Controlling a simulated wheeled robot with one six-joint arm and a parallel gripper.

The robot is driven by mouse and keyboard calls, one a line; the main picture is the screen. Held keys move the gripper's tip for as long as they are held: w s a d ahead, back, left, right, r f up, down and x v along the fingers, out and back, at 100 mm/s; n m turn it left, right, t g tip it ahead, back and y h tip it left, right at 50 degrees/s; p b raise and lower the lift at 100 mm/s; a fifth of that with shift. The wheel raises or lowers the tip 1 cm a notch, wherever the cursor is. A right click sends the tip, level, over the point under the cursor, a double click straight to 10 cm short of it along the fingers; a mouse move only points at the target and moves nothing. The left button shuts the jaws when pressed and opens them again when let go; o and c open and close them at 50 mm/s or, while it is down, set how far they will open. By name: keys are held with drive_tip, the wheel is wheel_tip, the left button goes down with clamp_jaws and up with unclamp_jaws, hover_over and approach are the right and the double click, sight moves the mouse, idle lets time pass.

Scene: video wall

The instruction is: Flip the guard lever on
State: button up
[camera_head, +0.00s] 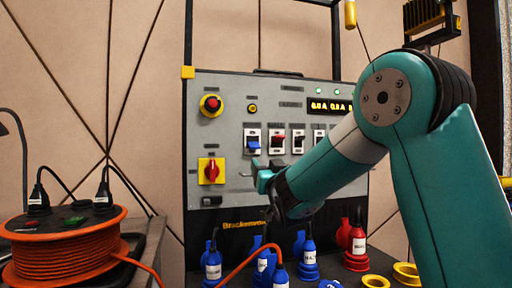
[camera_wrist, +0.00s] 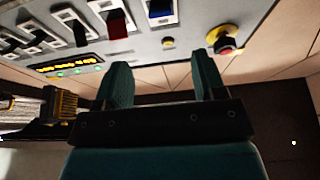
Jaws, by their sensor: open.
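The grey control panel (camera_head: 230,130) carries a row of levers on white plates: a blue lever (camera_head: 253,145), a red lever (camera_head: 277,142) and dark ones to the right. Which one is the guard lever I cannot tell, as the labels are too small to read. The row also shows in the wrist view, with the blue lever (camera_wrist: 160,10) at the top and the red lever (camera_wrist: 117,22) left of it. My gripper (camera_head: 265,174) is just below the blue lever in the head view. In the wrist view my gripper (camera_wrist: 161,72) is open and empty, its fingers apart from the levers.
A red stop button (camera_head: 211,104) and a red rotary switch (camera_head: 211,171) sit left of the levers. Blue plugs (camera_head: 211,262) and red plugs (camera_head: 357,246) stand below the panel. An orange cable reel (camera_head: 68,248) is at the left.

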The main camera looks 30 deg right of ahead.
sight(256, 147)
drive_tip(key=p+x, duration=0.1)
drive_tip(key=x, duration=1.2)
drive_tip(key=shift+f, duration=0.1)
